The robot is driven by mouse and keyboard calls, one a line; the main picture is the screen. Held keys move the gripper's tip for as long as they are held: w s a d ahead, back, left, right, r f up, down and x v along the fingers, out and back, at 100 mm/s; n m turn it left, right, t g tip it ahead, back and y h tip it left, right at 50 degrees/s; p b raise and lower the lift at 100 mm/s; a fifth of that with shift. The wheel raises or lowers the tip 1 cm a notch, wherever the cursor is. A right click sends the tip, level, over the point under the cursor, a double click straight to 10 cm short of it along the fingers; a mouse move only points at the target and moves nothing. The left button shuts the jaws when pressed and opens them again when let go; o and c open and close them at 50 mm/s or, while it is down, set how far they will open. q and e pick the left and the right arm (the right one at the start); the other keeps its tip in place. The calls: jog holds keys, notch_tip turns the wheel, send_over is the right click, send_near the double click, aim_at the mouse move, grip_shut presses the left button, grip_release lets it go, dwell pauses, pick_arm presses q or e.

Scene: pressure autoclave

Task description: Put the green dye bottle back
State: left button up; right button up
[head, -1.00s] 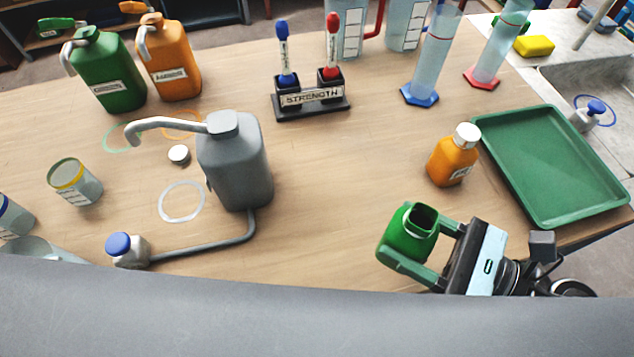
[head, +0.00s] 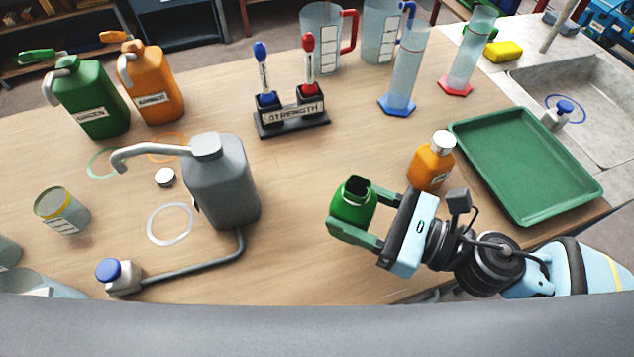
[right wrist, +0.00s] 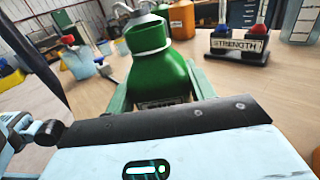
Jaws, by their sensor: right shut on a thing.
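The green dye bottle (head: 354,202) is open at the top, with no cap on its neck. My right gripper (head: 352,225) is shut on it, one finger on each side, over the front middle of the table. The bottle looks upright or slightly tilted; its height above the table is hard to judge. In the right wrist view the bottle (right wrist: 158,78) sits between the fingers, its label partly hidden. A small white cap (head: 165,177) lies on the table at left. A green ring mark (head: 94,166) lies in front of the large green jug (head: 91,98). My left gripper is out of view.
A grey jug (head: 222,182) with a long spout stands left of centre, near a white ring (head: 152,230). An orange bottle (head: 431,162) with a cap stands beside the green tray (head: 525,208). The marker stand (head: 292,122) is behind. The table between grey jug and gripper is clear.

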jog(key=w+a+f, duration=0.1)
jog(key=w, duration=0.1)
jog(key=w+a+f, duration=0.2)
jog(key=w+a+f+b, duration=0.1)
jog(key=w+a, duration=0.1)
jog(key=shift+w+a+f, duration=0.15)
jog(key=shift+a+f, duration=0.1)
jog(key=shift+f, duration=0.05)
jog(key=shift+r, duration=0.15)
jog(key=shift+f, duration=0.25)
jog(key=o, duration=1.2)
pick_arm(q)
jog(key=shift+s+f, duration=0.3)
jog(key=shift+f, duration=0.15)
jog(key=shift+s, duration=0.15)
